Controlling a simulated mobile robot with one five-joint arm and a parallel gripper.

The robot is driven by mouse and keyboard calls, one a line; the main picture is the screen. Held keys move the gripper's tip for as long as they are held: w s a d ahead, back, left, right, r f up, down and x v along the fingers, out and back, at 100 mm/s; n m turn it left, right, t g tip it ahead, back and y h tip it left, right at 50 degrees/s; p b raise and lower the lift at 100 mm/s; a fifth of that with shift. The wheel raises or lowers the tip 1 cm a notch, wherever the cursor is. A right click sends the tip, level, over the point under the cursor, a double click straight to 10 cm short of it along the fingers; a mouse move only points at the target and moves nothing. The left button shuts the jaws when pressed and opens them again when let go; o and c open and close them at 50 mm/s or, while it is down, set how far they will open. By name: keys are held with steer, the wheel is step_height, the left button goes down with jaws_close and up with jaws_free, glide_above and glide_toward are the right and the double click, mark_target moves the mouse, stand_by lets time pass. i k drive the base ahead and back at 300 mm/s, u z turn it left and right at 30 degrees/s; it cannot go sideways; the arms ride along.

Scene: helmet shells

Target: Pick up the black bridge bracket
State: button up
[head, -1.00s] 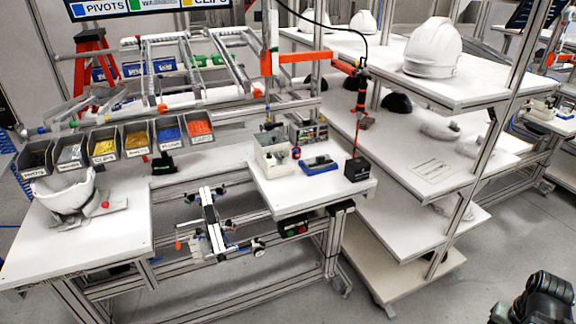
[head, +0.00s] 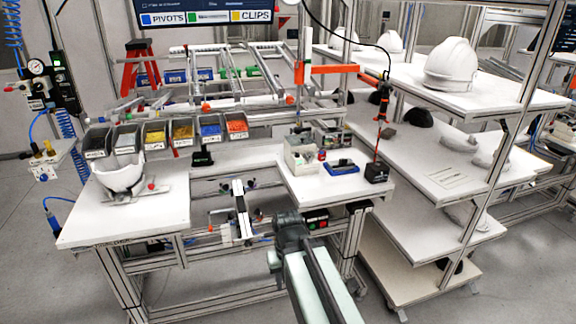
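A small black piece (head: 202,157) stands on the back strip of the workbench, in front of the parts bins; it may be the black bridge bracket, but it is too small to be sure of its shape. A black block (head: 377,172) sits at the right end of the white table, below the hanging tool. My gripper (head: 290,228) is a dark shape at the end of my pale arm, low in the middle of the head view, in front of the bench. Its fingers cannot be made out, and nothing is visibly held.
A white helmet shell (head: 120,175) rests on the left worktop (head: 110,222). Labelled bins (head: 155,137) line the back. A blue tool (head: 342,167) and an open box (head: 300,156) are on the right worktop. Shelves with helmets (head: 452,64) stand at right. The floor at left is open.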

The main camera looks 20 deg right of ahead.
mark_target(344, 163)
steer(key=u, duration=0.25)
steer(key=i, duration=1)
steer(key=z, duration=0.05)
